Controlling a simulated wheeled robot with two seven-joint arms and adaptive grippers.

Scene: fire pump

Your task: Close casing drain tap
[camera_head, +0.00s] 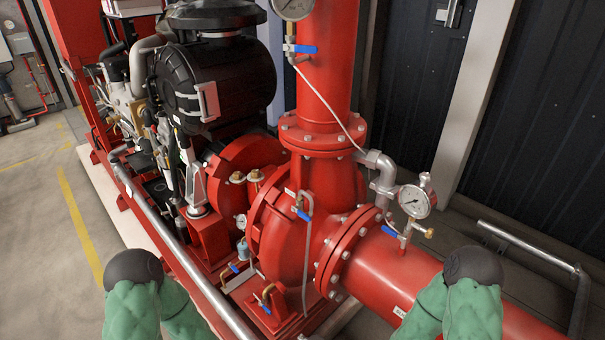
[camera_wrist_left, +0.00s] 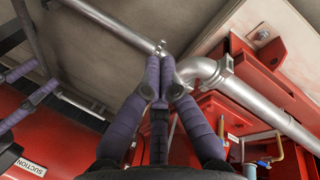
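Small taps with blue levers sit low around the red pump casing (camera_head: 283,240). One blue lever is left of the casing foot (camera_head: 234,268); another, on a brass fitting, is at the foot (camera_head: 266,307). I cannot tell which is the casing drain tap. The left wrist view shows a blue-handled brass tap (camera_wrist_left: 264,161) at lower right. My left gripper (camera_wrist_left: 162,62) has purple fingers drawn together at their tips, holding nothing I can see; the tap is off to their right. Purple fingers at the left edge look like my right gripper (camera_wrist_left: 48,75); its opening is unclear. Neither gripper shows in the head view.
A grey rail (camera_head: 180,250) runs along the engine side. The red suction pipe (camera_head: 385,275), with a gauge (camera_head: 414,202), extends right. A thin grey tube (camera_head: 307,265) hangs before the casing. Grey pipes (camera_wrist_left: 208,72) cross near my left fingers. Floor at left (camera_head: 45,225) is clear.

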